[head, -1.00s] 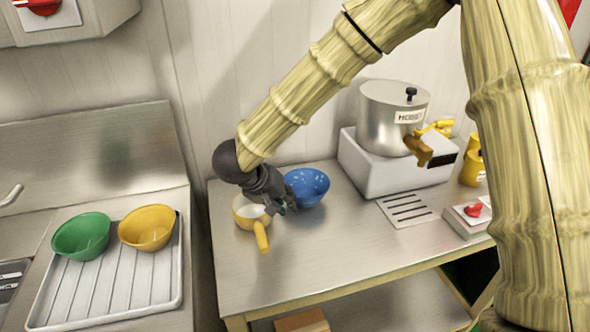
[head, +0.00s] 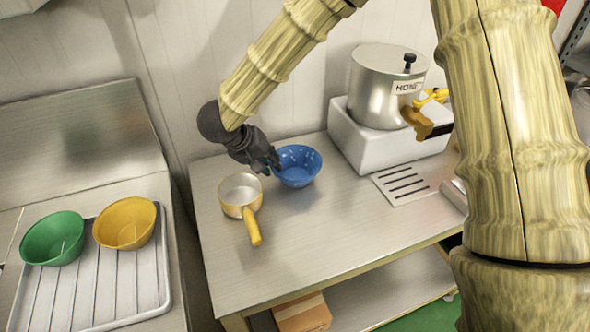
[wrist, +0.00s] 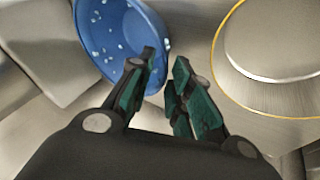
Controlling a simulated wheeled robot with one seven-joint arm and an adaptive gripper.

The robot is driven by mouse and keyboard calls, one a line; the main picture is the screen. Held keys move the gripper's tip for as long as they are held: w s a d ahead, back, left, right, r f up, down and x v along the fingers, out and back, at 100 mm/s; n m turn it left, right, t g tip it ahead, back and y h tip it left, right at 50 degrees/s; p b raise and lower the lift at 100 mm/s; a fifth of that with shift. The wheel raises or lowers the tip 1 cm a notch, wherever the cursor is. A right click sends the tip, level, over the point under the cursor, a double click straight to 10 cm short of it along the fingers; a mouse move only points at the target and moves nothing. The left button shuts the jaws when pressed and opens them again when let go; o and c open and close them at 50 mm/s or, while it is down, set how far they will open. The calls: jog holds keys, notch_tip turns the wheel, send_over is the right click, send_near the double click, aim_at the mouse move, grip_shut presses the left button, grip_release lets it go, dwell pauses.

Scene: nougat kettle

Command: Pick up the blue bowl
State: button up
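The blue bowl (head: 299,168) stands upright on the steel table, with small pale specks inside it. My gripper (head: 276,166) is at the bowl's left rim in the head view. In the wrist view the bowl (wrist: 105,35) is at the upper left. My gripper's two dark green fingers (wrist: 166,62) are apart, with a narrow gap between the tips. The left finger overlaps the bowl's near rim and the right finger is outside the bowl. I cannot tell whether either finger touches it.
A saucepan (head: 239,208) with a yellow handle stands left of the bowl, close to my gripper. The honey kettle (head: 378,88) on its white base (head: 375,142) is at the right. Green (head: 53,238) and yellow (head: 126,222) bowls are on the drain rack (head: 112,290). The table's front is clear.

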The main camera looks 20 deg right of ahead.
aim_at(284, 174)
jog(key=shift+x, duration=2.6)
grip_shut()
